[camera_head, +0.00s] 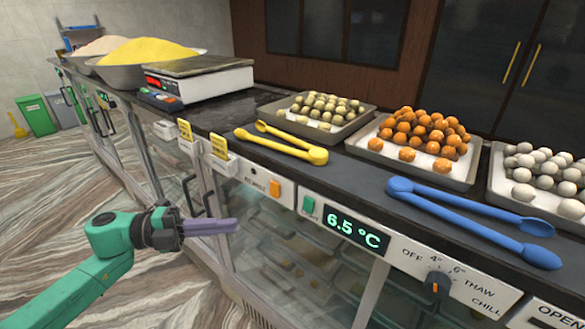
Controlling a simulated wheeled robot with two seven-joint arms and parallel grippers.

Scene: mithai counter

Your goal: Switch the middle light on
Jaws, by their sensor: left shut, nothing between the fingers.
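My right gripper is not in view.
A temperature display (355,228) reading 6.5 °C and a rotary knob (437,284) are further right on the panel. Yellow tongs (285,147) and blue tongs (470,220) lie near the counter's front edge.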

